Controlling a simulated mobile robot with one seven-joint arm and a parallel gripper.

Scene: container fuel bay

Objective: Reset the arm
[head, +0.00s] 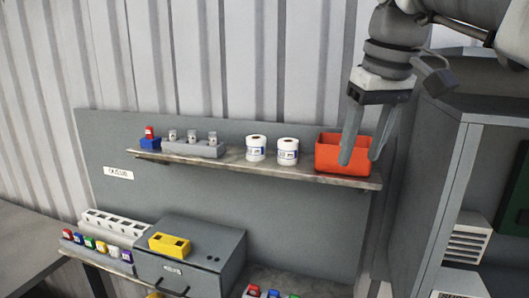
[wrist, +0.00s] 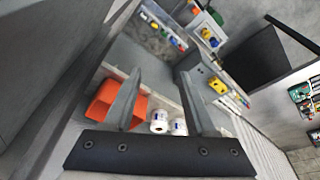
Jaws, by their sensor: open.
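My gripper (head: 362,152) hangs from the arm at the upper right of the head view, fingers pointing down and spread apart. It is open, with nothing between the fingers. In the head view its fingers overlap the orange-red bin (head: 328,151) at the right end of the upper shelf; I cannot tell whether they touch. In the wrist view my gripper (wrist: 160,104) also shows two separate fingers, with the orange bin (wrist: 101,101) behind the left finger.
The upper shelf (head: 225,163) also holds two white rolls (head: 272,150), a grey block (head: 192,147) and a blue-and-red item (head: 150,139). Below stand a grey box (head: 190,258) with a yellow block (head: 169,244) and several coloured pieces (head: 96,246). A grey cabinet (head: 440,170) stands close at right.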

